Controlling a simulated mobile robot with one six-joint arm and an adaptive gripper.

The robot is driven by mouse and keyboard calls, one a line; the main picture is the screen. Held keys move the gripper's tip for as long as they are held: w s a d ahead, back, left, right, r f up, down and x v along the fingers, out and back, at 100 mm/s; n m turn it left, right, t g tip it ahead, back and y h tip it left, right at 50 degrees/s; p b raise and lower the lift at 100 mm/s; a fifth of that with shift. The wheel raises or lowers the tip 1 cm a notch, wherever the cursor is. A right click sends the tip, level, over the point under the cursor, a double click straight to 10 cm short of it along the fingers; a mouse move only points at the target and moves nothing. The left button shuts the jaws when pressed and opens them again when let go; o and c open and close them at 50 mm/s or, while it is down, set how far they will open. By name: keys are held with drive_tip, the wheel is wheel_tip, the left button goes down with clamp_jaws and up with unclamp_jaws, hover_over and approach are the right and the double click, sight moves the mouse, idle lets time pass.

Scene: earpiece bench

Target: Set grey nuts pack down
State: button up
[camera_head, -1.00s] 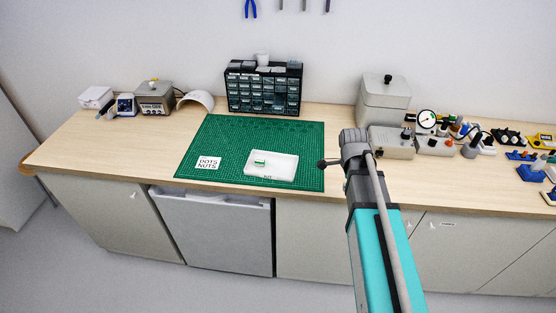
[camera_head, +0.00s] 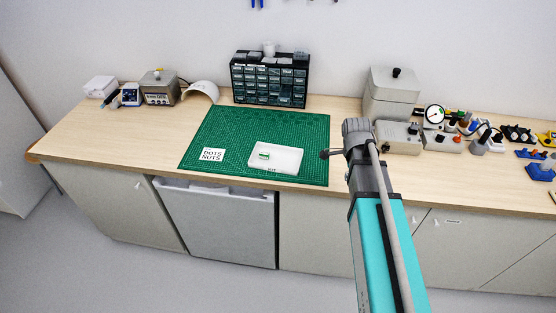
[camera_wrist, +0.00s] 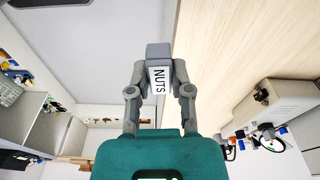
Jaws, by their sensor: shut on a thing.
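My gripper (camera_wrist: 159,74) is shut on the grey nuts pack (camera_wrist: 158,51), which shows a white label reading NUTS in the wrist view. The pack sits between the two fingertips, with the pale wooden bench top (camera_wrist: 225,40) beside it in that view. In the head view my gripper (camera_head: 328,154) is small and dark, near the right edge of the green cutting mat (camera_head: 225,135); the pack cannot be made out there. A white card (camera_head: 213,155) reading DOTS NUTS lies on the mat's left part.
A white tray (camera_head: 288,160) marked KIT, holding a small green-and-white item (camera_head: 264,155), lies on the mat. A dark drawer cabinet (camera_head: 270,80) stands behind. Grey boxes (camera_head: 392,95) and instruments (camera_head: 433,115) crowd the right. Bare bench lies left of the mat.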

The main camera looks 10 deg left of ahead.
drive_tip(key=w+a+r+n+p, duration=0.1)
drive_tip(key=a+n, duration=0.7)
drive_tip(key=a, duration=0.1)
drive_tip(key=a+r+n+t+y+p, duration=0.1)
drive_tip(key=a+r+n, duration=0.1)
drive_tip(key=a+n, duration=0.5)
drive_tip(key=a, duration=0.3)
drive_tip(key=shift+w+a+n+p, duration=0.15)
drive_tip(key=shift+w+n+p, duration=0.2)
drive_tip(key=shift+n+p, duration=0.05)
drive_tip(key=shift+f, duration=0.1)
drive_tip(key=b, duration=0.9)
hover_over(289, 161)
drive_tip(key=s, duration=0.1)
wheel_tip(289, 161, down, 9)
drive_tip(key=shift+w+a+f+b, duration=0.15)
drive_tip(key=shift+w+f+b, duration=0.2)
drive_tip(key=shift+f+b, duration=1.65)
drive_tip(key=shift+b, duration=0.05)
